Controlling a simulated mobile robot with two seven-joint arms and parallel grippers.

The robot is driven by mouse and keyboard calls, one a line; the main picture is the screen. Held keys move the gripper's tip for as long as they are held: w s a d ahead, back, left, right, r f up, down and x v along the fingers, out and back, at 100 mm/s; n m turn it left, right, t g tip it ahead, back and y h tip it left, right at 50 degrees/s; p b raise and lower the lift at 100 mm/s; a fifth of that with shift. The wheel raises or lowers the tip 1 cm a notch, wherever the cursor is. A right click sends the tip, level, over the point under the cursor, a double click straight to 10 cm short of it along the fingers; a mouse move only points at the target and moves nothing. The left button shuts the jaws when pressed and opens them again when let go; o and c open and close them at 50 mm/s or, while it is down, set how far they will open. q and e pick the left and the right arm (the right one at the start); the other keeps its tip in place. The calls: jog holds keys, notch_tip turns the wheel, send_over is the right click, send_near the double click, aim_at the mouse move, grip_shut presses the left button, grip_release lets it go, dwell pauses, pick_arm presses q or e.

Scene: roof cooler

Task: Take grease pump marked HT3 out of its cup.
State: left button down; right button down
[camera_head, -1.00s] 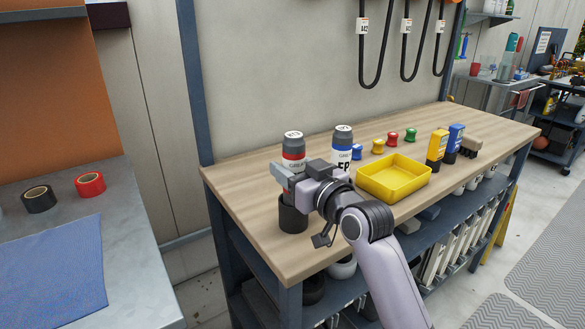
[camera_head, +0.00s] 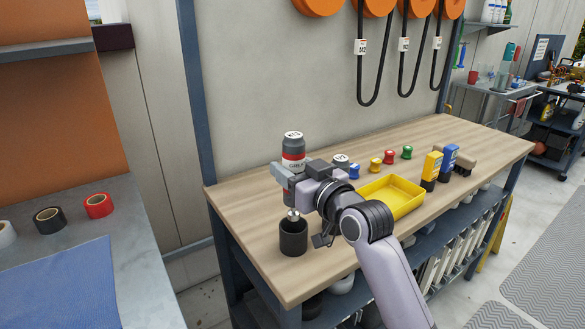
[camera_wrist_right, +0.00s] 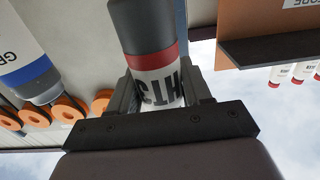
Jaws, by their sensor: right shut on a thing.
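The grease pump marked HT3 (camera_head: 293,150) has a dark grey body, a red band and a white label. Its HT3 marking (camera_wrist_right: 158,86) reads clearly in the right wrist view. My right gripper (camera_head: 287,178) is shut on this pump and holds it upright above its black cup (camera_head: 293,240). The pump's pale lower tip (camera_head: 293,214) shows at about the cup's rim; I cannot tell whether it is fully clear. A blue-banded pump stands behind my gripper, mostly hidden; it shows in the right wrist view (camera_wrist_right: 27,62). My left gripper is not in view.
A yellow tray (camera_head: 408,208), several small coloured knobs and yellow and blue bottles (camera_head: 449,158) stand to the right on the wooden bench (camera_head: 250,205). Hoses hang from orange reels (camera_head: 372,6) above. Tape rolls (camera_head: 48,220) lie on the left table.

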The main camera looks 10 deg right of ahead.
aim_at(300, 171)
jog(key=shift+r, duration=0.35)
jog(key=shift+p+v, duration=0.6)
jog(key=shift+v, duration=0.35)
jog(key=shift+p+v, duration=0.55)
jog(key=shift+v, duration=1)
